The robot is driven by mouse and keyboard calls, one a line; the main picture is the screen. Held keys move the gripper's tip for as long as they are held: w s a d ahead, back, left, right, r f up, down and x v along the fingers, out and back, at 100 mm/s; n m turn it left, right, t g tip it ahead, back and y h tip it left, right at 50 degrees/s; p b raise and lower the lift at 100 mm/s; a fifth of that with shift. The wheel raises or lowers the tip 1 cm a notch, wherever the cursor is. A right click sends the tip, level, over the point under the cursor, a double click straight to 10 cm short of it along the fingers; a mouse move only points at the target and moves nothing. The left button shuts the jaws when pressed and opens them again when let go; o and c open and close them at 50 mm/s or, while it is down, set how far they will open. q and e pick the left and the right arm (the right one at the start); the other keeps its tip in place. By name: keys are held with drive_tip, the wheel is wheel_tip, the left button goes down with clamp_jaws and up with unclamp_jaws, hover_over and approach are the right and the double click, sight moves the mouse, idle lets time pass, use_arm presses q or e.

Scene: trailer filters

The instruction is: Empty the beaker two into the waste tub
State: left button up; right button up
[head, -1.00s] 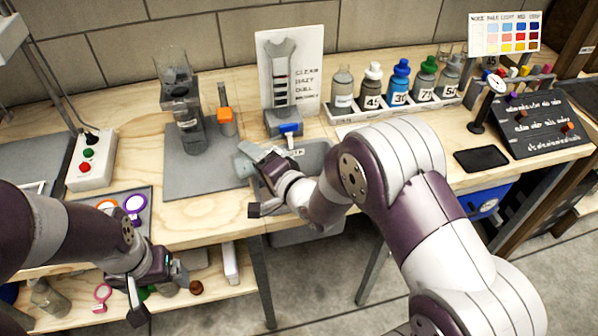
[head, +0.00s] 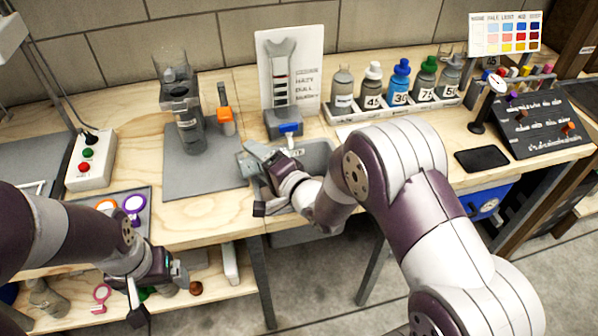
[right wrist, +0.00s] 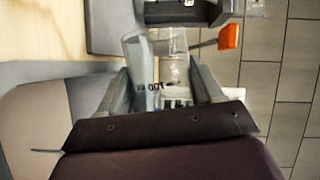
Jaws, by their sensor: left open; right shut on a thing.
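My right gripper (head: 256,180) is shut on a clear beaker and holds it at the left end of the grey waste tub (head: 322,152), which is set at the bench's front edge. In the right wrist view the beaker (right wrist: 150,75) shows between the fingers, with dark printed marks on its wall. In the head view the gripper hides most of the beaker, and I cannot tell its contents. The right forearm covers part of the tub. My left gripper (head: 160,292) is open and empty, low at the left in front of the bench.
A rack of capped bottles (head: 400,82) is behind the right arm. A button box (head: 91,160) sits left. Bare wood lies in front of the mat.

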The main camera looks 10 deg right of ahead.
sight(275, 150)
drive_tip(key=shift+d+f+m+y+b, duration=0.25)
drive_tip(key=shift+m+b, duration=0.2)
drive_tip(key=shift+m, duration=0.25)
idle(1.0)
drive_tip(key=shift+d+r+m+t+y, duration=0.15)
drive_tip(key=shift+r+m+t+y, duration=0.1)
drive_tip(key=shift+r+m+t, duration=0.45)
idle(0.8)
drive_tip(key=shift+d+f+m+b, duration=0.3)
drive_tip(key=shift+f+m+b, duration=0.15)
drive_tip(key=shift+m, duration=0.45)
idle(0.4)
drive_tip(key=shift+w+d+r+m+t, duration=0.1)
drive_tip(key=shift+d+r+m+t, duration=0.35)
drive_tip(key=shift+m+t, duration=0.35)
idle(0.6)
drive_tip(key=shift+d+r+m+t, duration=0.25)
drive_tip(key=shift+d+r+m, duration=0.1)
drive_tip(key=shift+m, duration=0.45)
drive_tip(key=shift+d+r+m+t, duration=0.25)
drive_tip(key=shift+d+m, duration=0.1)
drive_tip(key=shift+m, duration=0.45)
idle(0.5)
